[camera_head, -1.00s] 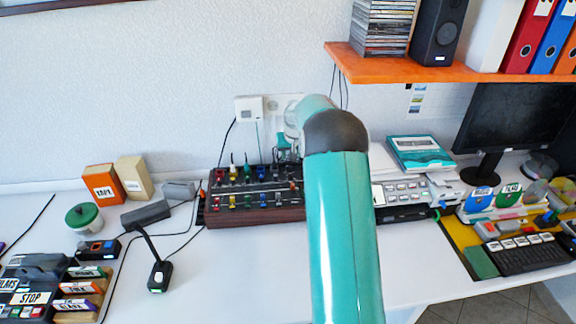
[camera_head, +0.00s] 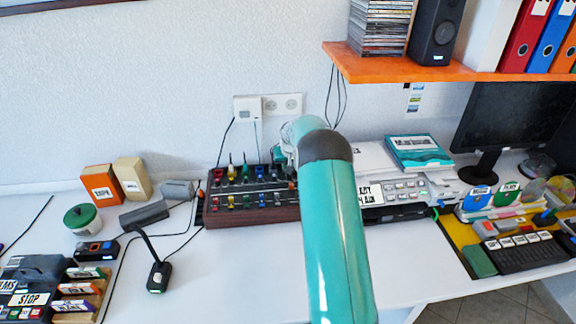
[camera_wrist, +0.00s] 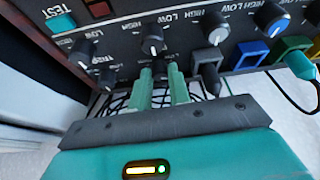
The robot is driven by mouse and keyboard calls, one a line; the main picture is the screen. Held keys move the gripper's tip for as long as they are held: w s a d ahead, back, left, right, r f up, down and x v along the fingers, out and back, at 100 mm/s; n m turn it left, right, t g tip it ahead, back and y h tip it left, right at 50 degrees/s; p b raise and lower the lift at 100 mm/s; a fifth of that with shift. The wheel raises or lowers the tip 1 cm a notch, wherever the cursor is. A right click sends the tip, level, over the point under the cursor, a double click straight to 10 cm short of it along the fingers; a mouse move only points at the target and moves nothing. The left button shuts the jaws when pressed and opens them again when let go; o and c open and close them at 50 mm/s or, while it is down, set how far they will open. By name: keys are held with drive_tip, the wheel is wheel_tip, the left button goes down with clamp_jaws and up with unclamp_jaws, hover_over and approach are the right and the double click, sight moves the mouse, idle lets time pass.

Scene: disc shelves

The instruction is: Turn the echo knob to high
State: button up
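The mixer panel (camera_head: 255,212) with several knobs and colored switches stands at the back of the desk. In the wrist view the panel (camera_wrist: 120,50) appears upside down, with LOW and HIGH labels around its knobs. I cannot read an echo label. My gripper (camera_wrist: 160,71) has two green fingers spread apart at the panel's edge. A dark knob (camera_wrist: 152,45) with a white pointer lies just beyond the fingertips. A small dark part shows between the tips; I cannot tell whether they touch it. In the head view my arm hides most of the gripper.
A blue-based switch (camera_wrist: 252,52) and a grey one (camera_wrist: 207,65) stand right of the fingers. A gooseneck microphone (camera_head: 158,275) stands on the desk in front. The keyed device (camera_head: 400,190) is right of the mixer. An orange shelf (camera_head: 440,73) hangs above right.

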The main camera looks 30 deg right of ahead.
clamp_jaws()
drive_tip(key=shift+m, duration=0.3)
drive_tip(key=m, duration=0.1)
drive_tip(key=m+h, duration=0.1)
drive_tip(key=m, duration=0.1)
drive_tip(key=shift+w+a+g, duration=0.15)
drive_tip(key=shift+a+g, duration=0.05)
drive_tip(key=shift+g, duration=0.1)
drive_tip(key=shift+m+g+h, duration=0.3)
drive_tip(key=shift+m+g, duration=0.1)
drive_tip(key=shift+m, duration=0.8)
drive_tip(key=o, duration=0.7)
unclamp_jaws()
